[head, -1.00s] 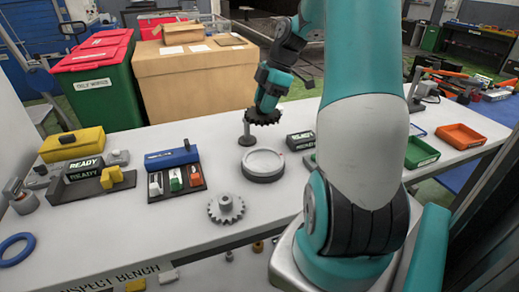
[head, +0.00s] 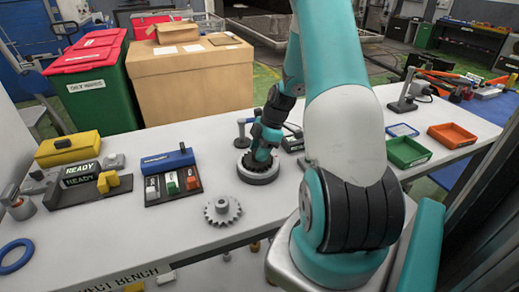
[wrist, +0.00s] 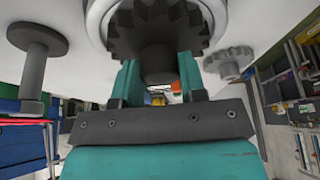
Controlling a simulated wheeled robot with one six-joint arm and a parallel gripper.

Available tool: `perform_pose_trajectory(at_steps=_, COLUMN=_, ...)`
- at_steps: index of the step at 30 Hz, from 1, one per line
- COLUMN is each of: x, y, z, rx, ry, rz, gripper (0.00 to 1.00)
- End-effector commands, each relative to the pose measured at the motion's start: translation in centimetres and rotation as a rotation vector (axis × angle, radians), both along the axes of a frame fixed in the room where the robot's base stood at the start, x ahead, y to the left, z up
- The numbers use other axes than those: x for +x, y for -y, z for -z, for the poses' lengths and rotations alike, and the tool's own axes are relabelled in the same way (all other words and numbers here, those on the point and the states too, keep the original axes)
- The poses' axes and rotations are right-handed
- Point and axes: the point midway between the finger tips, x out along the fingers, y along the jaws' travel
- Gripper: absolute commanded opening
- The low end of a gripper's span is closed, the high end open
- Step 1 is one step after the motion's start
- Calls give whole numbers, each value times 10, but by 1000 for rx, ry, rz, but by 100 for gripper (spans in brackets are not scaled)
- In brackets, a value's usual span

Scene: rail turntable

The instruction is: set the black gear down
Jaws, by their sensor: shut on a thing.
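The black gear (head: 252,164) is in my gripper, low over the round grey turntable (head: 258,177) at the middle of the bench. In the wrist view the black gear (wrist: 156,25) has its hub between my teal fingers, with the pale turntable rim (wrist: 213,10) behind it. My gripper (head: 262,152) is shut on the gear from above. I cannot tell whether the gear touches the turntable's top. A grey gear (head: 223,210) lies on the bench in front and to the left of the turntable.
A grey post with a round top (wrist: 36,60) stands close beside the turntable. A blue-backed holder (head: 168,160) with coloured pieces is to the left. Green (head: 407,151) and orange (head: 452,135) trays are at the right. Bare bench surrounds the grey gear.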

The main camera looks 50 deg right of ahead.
Motion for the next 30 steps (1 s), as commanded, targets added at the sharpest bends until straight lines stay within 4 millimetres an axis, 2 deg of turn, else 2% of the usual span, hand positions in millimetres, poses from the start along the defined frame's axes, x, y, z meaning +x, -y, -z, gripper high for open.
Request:
perform_pose_trajectory(at_steps=7, x=0, y=0, z=3, rx=0, ry=1, rz=0, gripper=0)
perform_pose_trajectory(at_steps=8, x=0, y=0, z=2, rx=0, ry=0, rz=0, gripper=43)
perform_pose_trajectory(at_steps=9, x=0, y=0, z=2, rx=0, ry=0, rz=0, gripper=52)
perform_pose_trajectory(at_steps=11, x=0, y=0, z=2, rx=0, ry=0, rz=1, gripper=64)
perform_pose_trajectory(at_steps=22, x=-1, y=2, z=-4, rx=-2, ry=1, rz=2, gripper=64)
perform_pose_trajectory(at_steps=26, x=-5, y=9, z=-23, rx=-5, ry=3, rz=3, gripper=64)
perform_pose_trajectory(at_steps=30, x=-11, y=20, z=-52, rx=-5, ry=4, rz=3, gripper=64)
